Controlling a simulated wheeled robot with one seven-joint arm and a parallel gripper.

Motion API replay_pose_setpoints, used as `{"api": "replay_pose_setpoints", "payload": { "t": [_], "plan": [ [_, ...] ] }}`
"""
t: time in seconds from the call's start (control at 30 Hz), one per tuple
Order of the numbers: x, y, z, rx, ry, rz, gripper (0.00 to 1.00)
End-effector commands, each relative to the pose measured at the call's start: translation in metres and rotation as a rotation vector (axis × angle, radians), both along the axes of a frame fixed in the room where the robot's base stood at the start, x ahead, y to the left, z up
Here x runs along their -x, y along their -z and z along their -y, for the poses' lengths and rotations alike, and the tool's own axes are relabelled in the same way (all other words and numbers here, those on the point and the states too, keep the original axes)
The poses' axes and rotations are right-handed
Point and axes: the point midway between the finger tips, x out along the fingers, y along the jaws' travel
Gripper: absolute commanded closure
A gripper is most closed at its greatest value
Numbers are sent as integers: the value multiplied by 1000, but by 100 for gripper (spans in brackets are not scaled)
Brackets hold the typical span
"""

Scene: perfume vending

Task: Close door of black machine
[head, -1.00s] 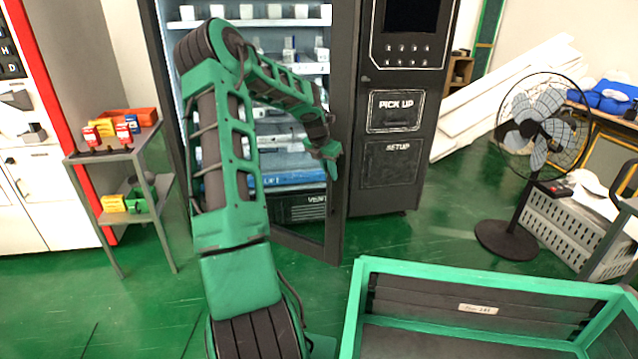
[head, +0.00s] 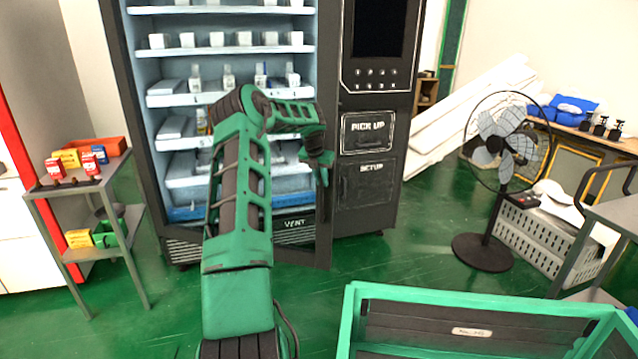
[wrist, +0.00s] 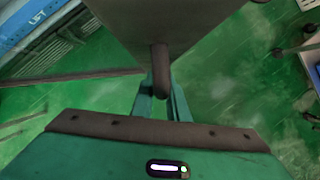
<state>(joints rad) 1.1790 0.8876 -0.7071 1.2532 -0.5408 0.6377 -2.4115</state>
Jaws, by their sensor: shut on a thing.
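The black vending machine (head: 365,215) stands at the centre of the head view, with its lit shelves showing. Its dark door (head: 328,70) stands open toward me, seen nearly edge-on at the right of the shelves. My gripper (head: 323,172) is at this door, about halfway up. In the wrist view, my gripper (wrist: 161,105) is shut on the rod-like door handle (wrist: 160,62), which lies between the fingers. The dark door panel (wrist: 185,20) shows just beyond it. My arm hides part of the shelves and of the lower door.
A grey side shelf (head: 85,183) with small boxes stands at the left. A green-framed cart (head: 470,295) is at the front right. A black fan (head: 500,150) and a grey crate (head: 545,235) stand at the right. Green floor is clear between machine and cart.

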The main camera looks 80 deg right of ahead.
Motion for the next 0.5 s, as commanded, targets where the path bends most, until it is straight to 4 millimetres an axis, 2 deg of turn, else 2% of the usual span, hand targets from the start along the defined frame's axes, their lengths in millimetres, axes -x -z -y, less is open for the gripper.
{"api": "replay_pose_setpoints", "payload": {
  "t": [0.3,0.33,0.37,0.4,0.5],
  "plan": [
    [-5,0,0,0,-7,3,100],
    [-5,0,0,0,-7,3,79],
    [-5,0,0,0,-7,3,72],
    [-5,0,0,0,-7,3,68],
    [-4,0,0,0,-6,2,68]
  ]
}}
